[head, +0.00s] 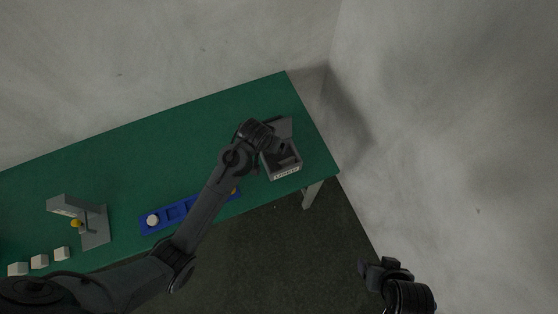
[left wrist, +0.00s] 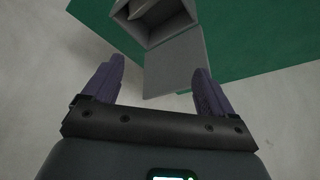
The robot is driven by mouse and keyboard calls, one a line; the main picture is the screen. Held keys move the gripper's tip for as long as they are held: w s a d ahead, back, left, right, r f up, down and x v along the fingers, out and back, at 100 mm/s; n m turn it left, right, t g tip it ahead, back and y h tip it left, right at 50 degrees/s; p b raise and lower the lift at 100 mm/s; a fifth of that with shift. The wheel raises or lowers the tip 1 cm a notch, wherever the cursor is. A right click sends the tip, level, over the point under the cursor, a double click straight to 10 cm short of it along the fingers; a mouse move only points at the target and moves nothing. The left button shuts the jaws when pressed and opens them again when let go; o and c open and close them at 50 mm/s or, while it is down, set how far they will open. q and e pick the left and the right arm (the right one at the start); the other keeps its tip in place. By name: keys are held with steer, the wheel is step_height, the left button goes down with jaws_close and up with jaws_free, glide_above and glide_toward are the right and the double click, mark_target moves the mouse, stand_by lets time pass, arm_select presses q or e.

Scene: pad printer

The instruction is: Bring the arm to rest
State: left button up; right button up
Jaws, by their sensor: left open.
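My left arm reaches across the green table (head: 150,130) to its right end. My left gripper (head: 280,147) is over a grey open-topped box (head: 284,170) with a label on its front. In the left wrist view my left gripper (left wrist: 159,68) has its two fingers spread, with nothing between them. The grey box (left wrist: 185,24) and its flat grey flap (left wrist: 175,65) show beyond the fingertips. A pale item (left wrist: 142,9) lies partly in view inside the box. My right gripper (head: 383,268) is at the lower right, away from the table; its jaws are unclear.
A blue tray (head: 178,211) with a white round piece (head: 152,220) lies near the front edge, partly hidden by my left arm. A grey printer-like stand (head: 95,228) is at left, with several pale blocks (head: 39,262) nearby. The table's back middle is clear.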

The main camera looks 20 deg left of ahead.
arm_select(q)
steer(key=shift+s+r, duration=0.1)
steer(key=shift+r, duration=0.05)
stand_by(0.3)
steer(key=s+a+g+p, duration=0.3)
steer(key=s+p, duration=0.4)
steer(key=s, duration=1.4)
steer(key=s+a+r+m+t+p, duration=0.1)
steer(key=s+r, duration=0.3)
steer(key=r, duration=0.9)
steer(key=shift+a+r+t+p, duration=0.25)
steer(key=shift+t+p, duration=0.2)
steer(key=shift+t, duration=0.15)
steer(key=shift+s, duration=0.1)
